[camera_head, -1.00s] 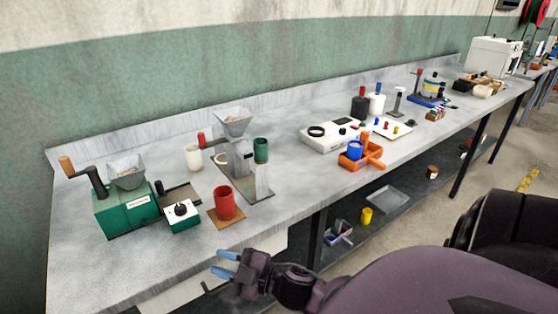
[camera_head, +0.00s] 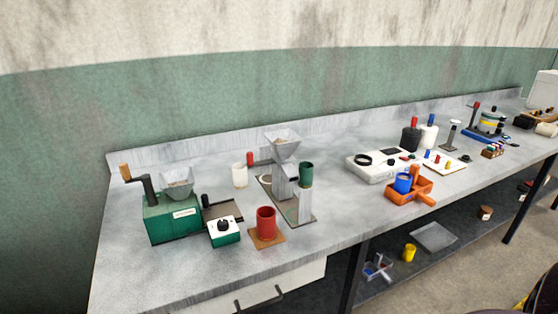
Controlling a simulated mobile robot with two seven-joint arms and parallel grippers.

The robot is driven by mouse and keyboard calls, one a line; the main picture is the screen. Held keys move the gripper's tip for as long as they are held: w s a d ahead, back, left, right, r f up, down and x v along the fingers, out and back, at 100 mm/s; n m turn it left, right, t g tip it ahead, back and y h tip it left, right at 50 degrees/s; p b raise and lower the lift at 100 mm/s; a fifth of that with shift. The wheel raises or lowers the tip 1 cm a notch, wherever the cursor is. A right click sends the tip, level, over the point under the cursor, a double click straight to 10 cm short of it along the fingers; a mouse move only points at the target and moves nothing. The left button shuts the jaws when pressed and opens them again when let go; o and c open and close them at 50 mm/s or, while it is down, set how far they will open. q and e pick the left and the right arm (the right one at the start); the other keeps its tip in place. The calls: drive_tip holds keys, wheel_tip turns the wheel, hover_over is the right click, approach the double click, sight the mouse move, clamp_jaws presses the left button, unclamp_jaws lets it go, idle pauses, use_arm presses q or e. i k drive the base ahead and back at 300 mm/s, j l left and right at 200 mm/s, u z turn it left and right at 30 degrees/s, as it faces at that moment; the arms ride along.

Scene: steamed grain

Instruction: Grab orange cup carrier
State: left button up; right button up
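The orange cup carrier (camera_head: 408,195) sits near the front edge of the long grey table, right of the middle in the head view. It is a shallow orange tray with a handle sticking out toward the front right. A blue cup (camera_head: 403,184) stands inside it. Neither gripper shows in the current view. Only a dark piece, likely of my own body, shows at the bottom right corner.
A white device (camera_head: 372,170) stands just behind the carrier. A red cup (camera_head: 266,223) is on a brown mat to its left, by a grey grinder (camera_head: 284,175). A green grinder (camera_head: 172,218) is further left. The lower shelf holds a yellow cup (camera_head: 409,252).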

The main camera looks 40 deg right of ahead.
sight(420, 185)
drive_tip(key=z, duration=2.1)
drive_tip(key=l+u, duration=0.1)
drive_tip(key=u, duration=1)
drive_tip(key=l+u, duration=0.75)
drive_tip(key=u, duration=0.15)
drive_tip(key=k+l+u, duration=0.1)
drive_tip(key=l+u, duration=0.15)
drive_tip(key=l, duration=0.2)
drive_tip(key=k+l+u, duration=0.1)
drive_tip(key=l+u, duration=0.15)
drive_tip(key=l, duration=0.15)
drive_tip(key=k+l, duration=0.15)
drive_tip(key=l, duration=0.25)
drive_tip(key=k+l+u, duration=0.1)
drive_tip(key=l, duration=0.35)
drive_tip(key=k+l, duration=0.3)
drive_tip(key=k+l+u, duration=0.1)
drive_tip(key=l, duration=0.4)
drive_tip(key=k, duration=0.1)
